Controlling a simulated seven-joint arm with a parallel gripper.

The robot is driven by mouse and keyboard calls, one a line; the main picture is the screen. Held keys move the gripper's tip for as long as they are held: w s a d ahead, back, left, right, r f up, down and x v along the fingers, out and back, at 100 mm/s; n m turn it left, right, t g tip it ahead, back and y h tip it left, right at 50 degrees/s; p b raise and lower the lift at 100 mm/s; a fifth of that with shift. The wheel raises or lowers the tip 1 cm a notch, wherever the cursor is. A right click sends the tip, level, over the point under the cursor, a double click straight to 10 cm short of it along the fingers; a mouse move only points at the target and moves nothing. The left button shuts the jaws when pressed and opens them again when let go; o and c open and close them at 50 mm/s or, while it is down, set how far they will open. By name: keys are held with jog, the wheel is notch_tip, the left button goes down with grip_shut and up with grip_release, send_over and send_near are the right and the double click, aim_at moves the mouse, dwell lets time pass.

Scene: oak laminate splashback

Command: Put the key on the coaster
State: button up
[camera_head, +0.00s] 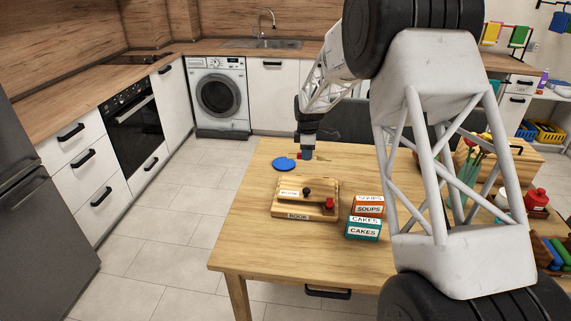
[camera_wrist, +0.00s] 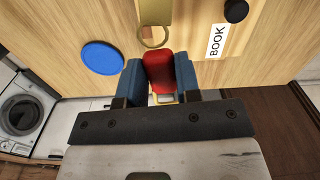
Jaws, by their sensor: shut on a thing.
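My gripper (camera_head: 307,155) is at the far left part of the table, low over the wood. In the wrist view its blue fingers (camera_wrist: 160,80) are shut on a red piece, which I take to be the key (camera_wrist: 159,72). A small yellow part shows at the near end of the red piece. A brass ring and flat tan piece lie just beyond its other end; I cannot tell whether they are joined to it. The coaster, a flat blue disc (camera_head: 284,164), lies beside the gripper to its left; it also shows in the wrist view (camera_wrist: 102,57). It is bare.
A wooden board (camera_head: 282,211) with a BOOK label, a black knob and a red knob stands in front of the gripper. SOUPS and CAKES boxes (camera_head: 363,229) are to its right. Pencils and red containers (camera_head: 536,199) crowd the right side. The front left tabletop is clear.

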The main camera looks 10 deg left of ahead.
jog(key=w+a+f+n, duration=0.3)
jog(key=w+a, duration=0.8)
jog(key=w, duration=0.1)
jog(key=shift+a+f, duration=0.3)
jog(key=shift+a, duration=0.1)
jog(key=shift+w, duration=0.1)
send_over(281, 167)
jog(key=shift+a+f, duration=0.1)
jog(key=shift+f, duration=3)
jog(key=shift+f, duration=0.1)
jog(key=shift+f, duration=1.8)
jog(key=shift+f, duration=0.1)
